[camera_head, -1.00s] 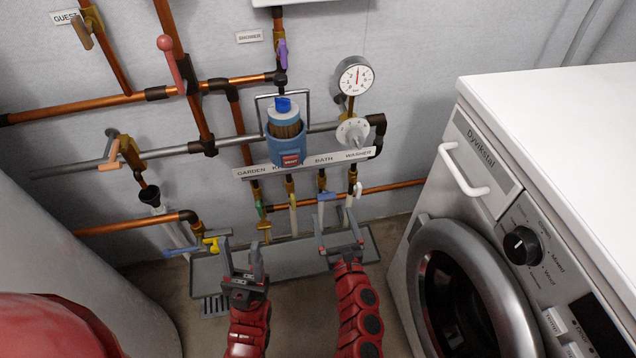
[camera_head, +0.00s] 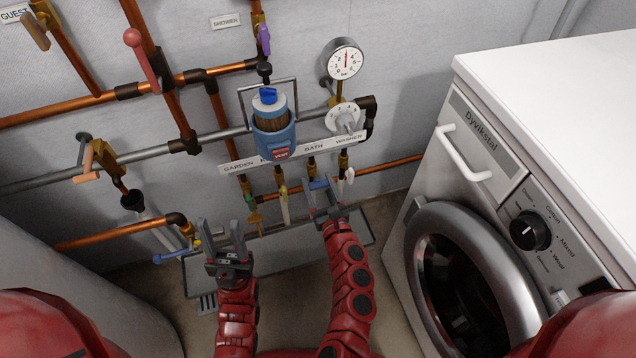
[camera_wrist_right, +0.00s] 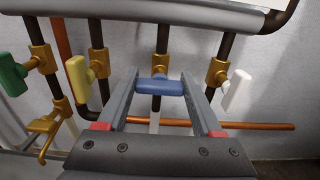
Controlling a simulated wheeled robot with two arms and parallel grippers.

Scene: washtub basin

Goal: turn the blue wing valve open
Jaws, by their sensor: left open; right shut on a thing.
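The blue wing valve (camera_head: 317,184) is on the pipe below the BATH label in the head view. In the right wrist view its blue handle (camera_wrist_right: 160,87) lies crosswise between the two fingers. My right gripper (camera_head: 325,196) is shut on this handle, one finger at each end; its fingers also show in the right wrist view (camera_wrist_right: 162,98). The brass valve body (camera_wrist_right: 160,68) shows behind the handle. My left gripper (camera_head: 221,236) is open and empty, low and to the left, in front of the drain trough.
In the wrist view, a yellow handle (camera_wrist_right: 79,79) and a green handle (camera_wrist_right: 12,74) are left, a white handle (camera_wrist_right: 237,90) right. A blue filter housing (camera_head: 273,132) is above left. The washing machine (camera_head: 480,200) stands right. A blue lever (camera_head: 176,255) is far left.

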